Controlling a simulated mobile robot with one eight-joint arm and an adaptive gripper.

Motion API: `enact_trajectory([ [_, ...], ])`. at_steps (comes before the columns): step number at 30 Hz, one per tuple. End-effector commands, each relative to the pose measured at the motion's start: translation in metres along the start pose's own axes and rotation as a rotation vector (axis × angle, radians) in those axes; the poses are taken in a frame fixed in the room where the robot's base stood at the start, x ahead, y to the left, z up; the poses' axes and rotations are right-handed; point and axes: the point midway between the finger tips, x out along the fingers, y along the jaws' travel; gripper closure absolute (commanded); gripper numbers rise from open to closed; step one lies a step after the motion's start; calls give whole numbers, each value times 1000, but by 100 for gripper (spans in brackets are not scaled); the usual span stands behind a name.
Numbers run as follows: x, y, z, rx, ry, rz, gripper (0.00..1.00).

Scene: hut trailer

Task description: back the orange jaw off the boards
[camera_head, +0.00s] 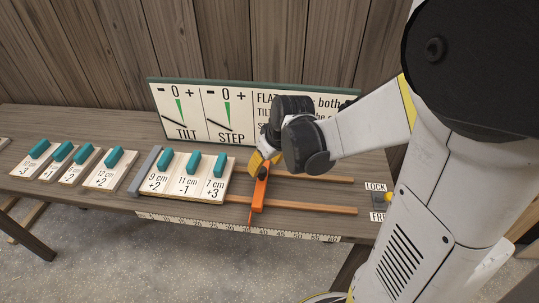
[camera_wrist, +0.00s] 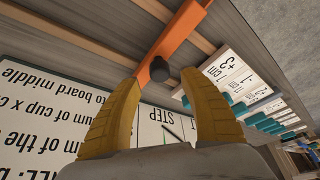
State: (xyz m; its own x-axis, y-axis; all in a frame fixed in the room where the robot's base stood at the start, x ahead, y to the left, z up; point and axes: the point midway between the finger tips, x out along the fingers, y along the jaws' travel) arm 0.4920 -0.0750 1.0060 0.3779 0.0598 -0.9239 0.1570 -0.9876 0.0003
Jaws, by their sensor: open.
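The orange jaw (camera_head: 260,193) stands across the wooden rails on the bench, with a red pointer over the ruler. Three white boards with teal grips, the nearest marked 7 cm +3 (camera_head: 214,188), lie to its left against a grey block (camera_head: 145,171). A narrow gap shows between that board and the jaw. My gripper (camera_head: 264,160) is over the jaw's far end. In the wrist view my yellow fingers (camera_wrist: 165,82) are open, with a dark round knob (camera_wrist: 158,70) on the jaw (camera_wrist: 180,38) between their tips. Contact with the knob is unclear.
A LOCK/FREE switch with a yellow knob (camera_head: 388,197) is at the bench's right, its setting unclear. Bare rails (camera_head: 320,207) run right of the jaw. A TILT/STEP sign (camera_head: 215,112) stands behind. Several other boards (camera_head: 103,169) lie at left.

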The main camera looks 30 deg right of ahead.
Motion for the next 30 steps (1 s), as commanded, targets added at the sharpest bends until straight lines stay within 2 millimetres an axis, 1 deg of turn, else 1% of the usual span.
enact_trajectory([
  [1, -11, 0, 1, 1, 0, 0, 49],
  [6, -43, 0, 1, 2, 0, 0, 49],
  [9, -58, 0, 1, 1, 0, 0, 49],
  [12, -68, 0, 1, 1, 0, 0, 49],
  [16, -74, 0, 1, 1, 0, 0, 49],
  [25, -75, -1, 1, 1, 1, 0, 49],
  [28, -80, -8, 4, 7, 9, 8, 49],
  [30, -89, -20, 10, 18, 26, 20, 49],
])
